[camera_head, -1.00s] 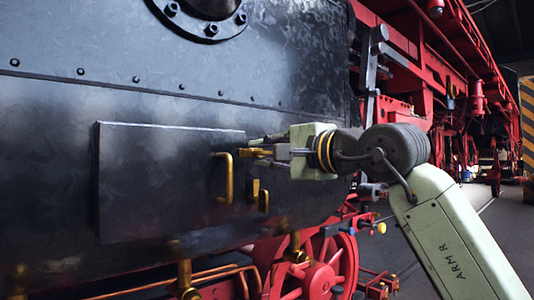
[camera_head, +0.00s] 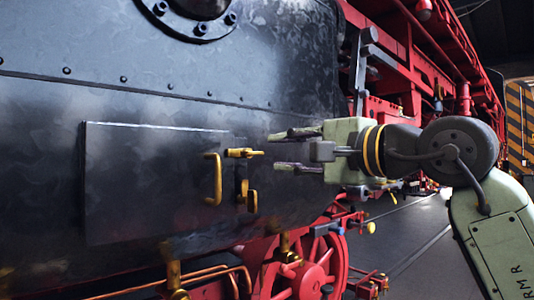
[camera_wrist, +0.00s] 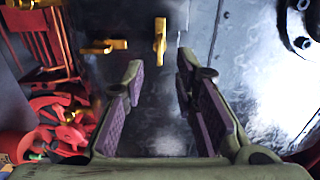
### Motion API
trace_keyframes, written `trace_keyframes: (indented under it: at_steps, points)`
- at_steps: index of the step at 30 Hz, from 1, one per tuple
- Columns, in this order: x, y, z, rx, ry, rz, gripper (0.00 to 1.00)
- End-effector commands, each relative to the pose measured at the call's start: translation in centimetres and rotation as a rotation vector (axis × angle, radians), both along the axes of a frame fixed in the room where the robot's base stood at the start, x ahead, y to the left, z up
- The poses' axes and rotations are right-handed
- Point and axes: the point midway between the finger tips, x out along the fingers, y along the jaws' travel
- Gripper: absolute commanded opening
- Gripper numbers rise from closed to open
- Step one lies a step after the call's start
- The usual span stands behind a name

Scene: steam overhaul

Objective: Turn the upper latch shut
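The upper latch (camera_head: 243,153) is a small brass bar on the dark door (camera_head: 140,185), near its upper right corner, lying about level. It also shows in the wrist view (camera_wrist: 160,40), beyond the fingertips. The lower latch (camera_head: 250,198) sits below it and looks upright; it shows in the wrist view (camera_wrist: 105,46) too. A brass handle (camera_head: 212,180) stands just left of the latches.
The dark boiler wall surrounds the door. A round bolted flange (camera_head: 190,15) is above. Copper pipes (camera_head: 205,277) and a red wheel (camera_head: 308,272) lie below. Red framework (camera_head: 420,60) runs behind my arm at the right. The space between gripper and latch looks free.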

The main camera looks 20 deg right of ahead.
Motion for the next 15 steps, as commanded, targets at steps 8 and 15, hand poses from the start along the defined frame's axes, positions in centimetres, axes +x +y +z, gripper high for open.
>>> trace_keyframes:
  at_steps: [8,15]
  points:
    - [-3.1,-1.1,0.0,-0.001,0.0,0.0,0.27]
    - [-3.4,-1.2,0.0,-0.001,0.001,0.001,0.27]
